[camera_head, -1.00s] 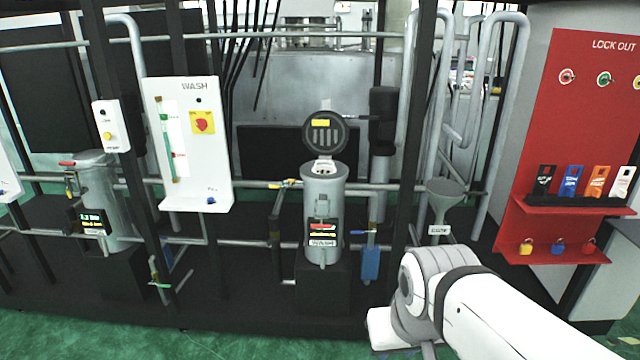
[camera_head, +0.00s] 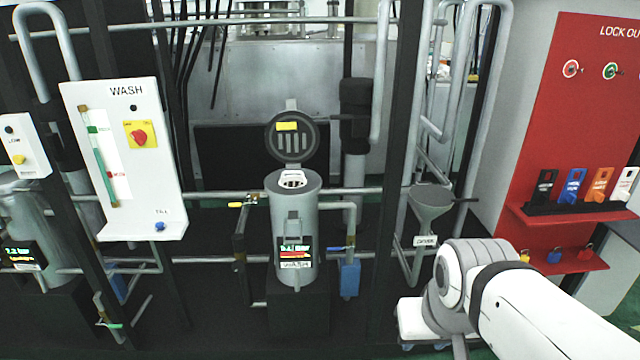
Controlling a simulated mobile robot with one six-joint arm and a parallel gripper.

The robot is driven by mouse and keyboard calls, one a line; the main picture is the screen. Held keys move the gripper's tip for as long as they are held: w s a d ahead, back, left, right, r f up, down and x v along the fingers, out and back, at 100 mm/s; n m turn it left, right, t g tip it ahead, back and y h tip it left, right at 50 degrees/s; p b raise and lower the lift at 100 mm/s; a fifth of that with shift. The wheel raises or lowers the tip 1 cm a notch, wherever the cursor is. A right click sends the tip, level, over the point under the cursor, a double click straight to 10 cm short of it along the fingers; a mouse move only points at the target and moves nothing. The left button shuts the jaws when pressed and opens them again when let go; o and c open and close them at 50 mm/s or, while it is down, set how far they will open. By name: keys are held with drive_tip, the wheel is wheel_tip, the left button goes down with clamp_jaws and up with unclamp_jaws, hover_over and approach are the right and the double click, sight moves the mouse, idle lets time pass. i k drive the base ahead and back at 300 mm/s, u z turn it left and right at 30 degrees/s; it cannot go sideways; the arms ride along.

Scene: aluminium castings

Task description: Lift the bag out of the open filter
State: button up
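The open filter (camera_head: 295,225) is a grey upright cylinder near the middle, on a dark block. Its round dark lid (camera_head: 292,137) with a yellow label stands raised behind the mouth. The white top of the bag (camera_head: 293,180) shows inside the mouth; the rest of the bag is hidden in the housing. My arm reaches in from the lower right, well to the right of the filter and apart from it. My gripper's fingers are not visible.
A white WASH panel (camera_head: 128,160) stands left of the filter. A grey funnel (camera_head: 431,205) and upright pipes stand to its right. The red lockout board (camera_head: 585,110) is at the right.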

sight(293, 181)
drive_tip(key=z, duration=0.2)
drive_tip(key=i, duration=1.5)
drive_tip(key=u, duration=0.65)
drive_tip(key=i, duration=0.45)
drive_tip(key=u, duration=0.3)
drive_tip(key=k, duration=0.75)
drive_tip(key=u, duration=0.2)
drive_tip(key=i, duration=0.75)
drive_tip(key=z, duration=0.05)
